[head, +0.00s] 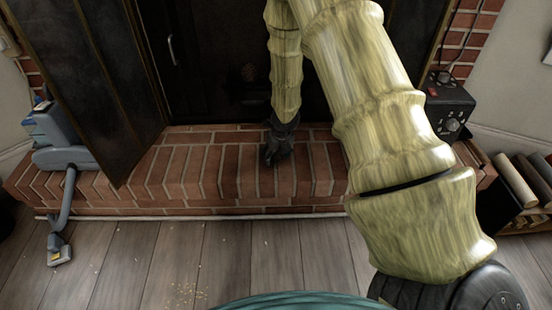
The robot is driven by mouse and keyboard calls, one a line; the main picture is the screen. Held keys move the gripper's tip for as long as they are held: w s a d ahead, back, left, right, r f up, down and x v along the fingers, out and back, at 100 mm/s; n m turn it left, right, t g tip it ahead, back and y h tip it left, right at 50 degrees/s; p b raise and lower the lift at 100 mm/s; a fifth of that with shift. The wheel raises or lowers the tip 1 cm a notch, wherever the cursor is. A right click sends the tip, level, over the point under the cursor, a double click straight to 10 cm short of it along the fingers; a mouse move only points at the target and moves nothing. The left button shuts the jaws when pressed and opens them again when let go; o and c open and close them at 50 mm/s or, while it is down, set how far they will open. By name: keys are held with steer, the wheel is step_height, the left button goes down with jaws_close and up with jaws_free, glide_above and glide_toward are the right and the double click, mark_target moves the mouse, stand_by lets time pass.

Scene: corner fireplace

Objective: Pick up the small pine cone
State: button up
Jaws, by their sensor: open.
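My gripper (270,160) is dark and points down over the brick hearth (195,170), near its middle. It is open, though its fingers look small and dark here. I cannot make out a pine cone for certain. A small dark brown shape (248,72) shows dimly inside the firebox, behind and left of my gripper; I cannot tell what it is. Anything directly under or behind my gripper and arm is hidden.
A dark fireplace door (90,80) stands open at the left. A blue-grey appliance (65,145) rests on the hearth's left end. A black box with knobs (447,105) sits at the right, near a log rack (520,185). Crumbs (185,295) lie on the plank floor.

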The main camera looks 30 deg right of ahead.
steer(key=shift+r, duration=0.1)
steer(key=c, duration=1)
